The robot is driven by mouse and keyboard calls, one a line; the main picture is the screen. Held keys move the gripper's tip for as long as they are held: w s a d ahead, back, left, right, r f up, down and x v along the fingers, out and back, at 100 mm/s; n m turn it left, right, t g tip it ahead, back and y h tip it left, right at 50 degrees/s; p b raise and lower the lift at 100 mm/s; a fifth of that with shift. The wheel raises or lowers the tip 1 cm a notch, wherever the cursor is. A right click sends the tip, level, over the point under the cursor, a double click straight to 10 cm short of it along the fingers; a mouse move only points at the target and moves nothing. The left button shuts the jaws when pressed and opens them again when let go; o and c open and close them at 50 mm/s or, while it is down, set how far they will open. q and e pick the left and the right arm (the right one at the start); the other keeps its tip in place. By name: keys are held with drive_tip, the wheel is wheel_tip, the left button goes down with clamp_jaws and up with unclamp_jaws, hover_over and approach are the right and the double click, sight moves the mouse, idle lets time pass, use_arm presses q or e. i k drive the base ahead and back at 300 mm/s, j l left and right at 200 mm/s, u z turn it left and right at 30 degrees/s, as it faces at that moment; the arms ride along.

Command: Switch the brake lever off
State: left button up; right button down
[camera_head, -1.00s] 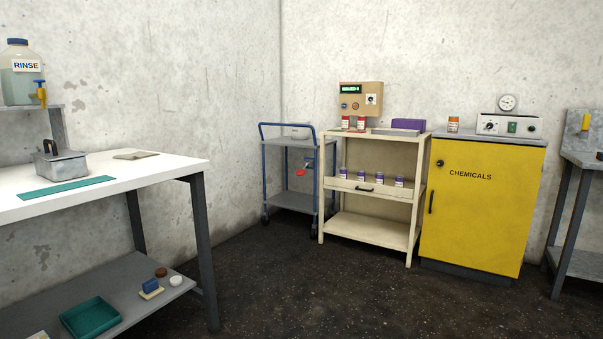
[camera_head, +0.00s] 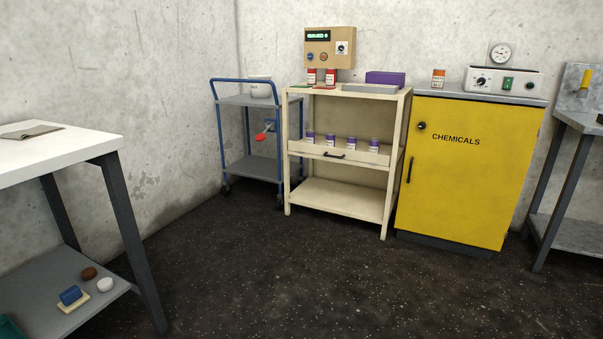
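A small lever with a red end (camera_head: 261,137) sits on the right side of the blue-framed trolley (camera_head: 217,120), at about mid height. It sticks out from a small blue-grey mount. From here I cannot tell which position the lever is in. The trolley stands by the back corner with a white bowl (camera_head: 260,87) on its grey top. Neither of my grippers shows in the view.
A cream shelf cart (camera_head: 340,196) with several purple-labelled jars stands right of the trolley, then a yellow chemicals cabinet (camera_head: 450,190). A white-topped table (camera_head: 60,150) is at the left, a grey bench (camera_head: 575,120) at the far right. The dark floor between is clear.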

sight(260, 137)
drive_tip(key=i+z, duration=0.2)
drive_tip(key=i, duration=1.65)
drive_tip(key=i+l+u, duration=0.15)
drive_tip(key=i+u, duration=0.25)
drive_tip(key=i, duration=0.2)
drive_tip(key=i+l+u, duration=0.4)
drive_tip(key=i, duration=0.15)
drive_tip(key=i+l+u, duration=0.75)
drive_tip(key=i+l, duration=0.15)
drive_tip(key=l, duration=0.15)
